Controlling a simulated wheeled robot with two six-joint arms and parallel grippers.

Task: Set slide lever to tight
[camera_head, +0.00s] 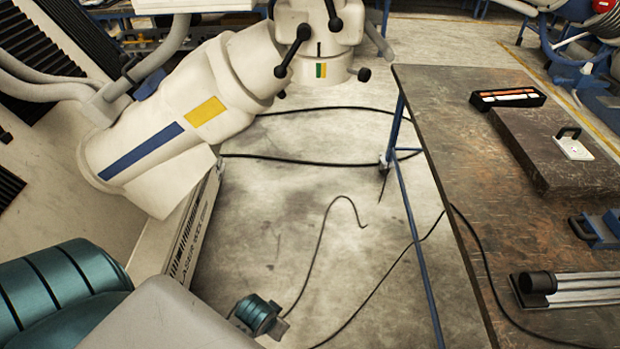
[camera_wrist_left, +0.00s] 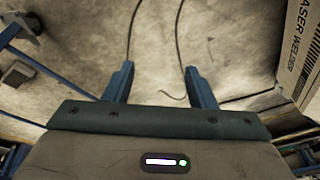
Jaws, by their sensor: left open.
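A white microscope arm (camera_head: 160,140) with blue and yellow patches reaches from the left toward the top middle of the head view. Its head (camera_head: 320,45) carries several black levers with ball ends. One black lever (camera_head: 292,50) slants at its left side, another (camera_head: 333,14) is at the top, and a ball knob (camera_head: 364,74) is low on its right. I cannot tell which is the slide lever. No lever shows in that view.
A dark worktable (camera_head: 450,120) stands at the right with a black tray (camera_head: 508,97), a stone block (camera_head: 560,145) and metal tubes (camera_head: 580,288). Black cables (camera_head: 320,240) lie on the floor between. A panel lettered "LASER WELDER" (camera_wrist_left: 300,60) is at the wrist view's upper right.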

